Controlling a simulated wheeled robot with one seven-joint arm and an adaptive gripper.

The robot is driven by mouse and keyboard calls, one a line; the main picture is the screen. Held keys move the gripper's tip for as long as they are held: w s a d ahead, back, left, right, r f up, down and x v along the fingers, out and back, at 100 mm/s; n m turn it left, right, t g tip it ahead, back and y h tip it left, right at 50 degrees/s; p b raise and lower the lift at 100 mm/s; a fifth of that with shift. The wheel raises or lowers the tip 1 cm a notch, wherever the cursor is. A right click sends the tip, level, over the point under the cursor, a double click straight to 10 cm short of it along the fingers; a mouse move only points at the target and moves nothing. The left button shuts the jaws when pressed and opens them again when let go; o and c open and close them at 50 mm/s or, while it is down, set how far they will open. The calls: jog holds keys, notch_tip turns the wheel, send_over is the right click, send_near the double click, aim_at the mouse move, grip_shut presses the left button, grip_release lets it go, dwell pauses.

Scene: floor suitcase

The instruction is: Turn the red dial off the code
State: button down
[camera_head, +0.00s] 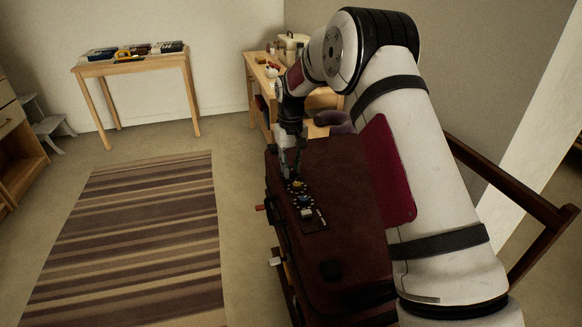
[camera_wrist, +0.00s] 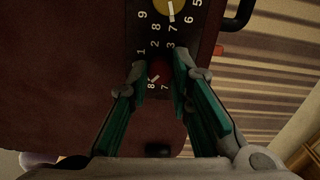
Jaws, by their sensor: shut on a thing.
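The dark red suitcase (camera_head: 345,250) lies with a black dial panel (camera_head: 316,222) on its top. In the wrist view, the red dial (camera_wrist: 160,71) sits between my fingertips, partly covered by them; numbers ring it, with 8 and 7 readable on the near side. My gripper (camera_wrist: 159,65) is shut on the red dial, one green-padded finger on each side. A yellow dial (camera_wrist: 170,10) is just beyond it, cut by the picture's top edge. In the head view, my gripper (camera_head: 290,169) is down at the panel's far end and hides the red dial.
A blue dial (camera_head: 305,200) is further along the panel. A black handle (camera_wrist: 239,15) and an orange latch (camera_head: 261,207) are on the suitcase's side. A striped rug (camera_head: 135,240) covers the floor to the left. A small table (camera_head: 130,63) stands behind.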

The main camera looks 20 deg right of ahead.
aim_at(291, 171)
jog(key=shift+m, duration=1.3)
jog(key=c, duration=1.4)
grip_release()
jog(key=shift+c, duration=0.2)
notch_tip(291, 171, up, 12)
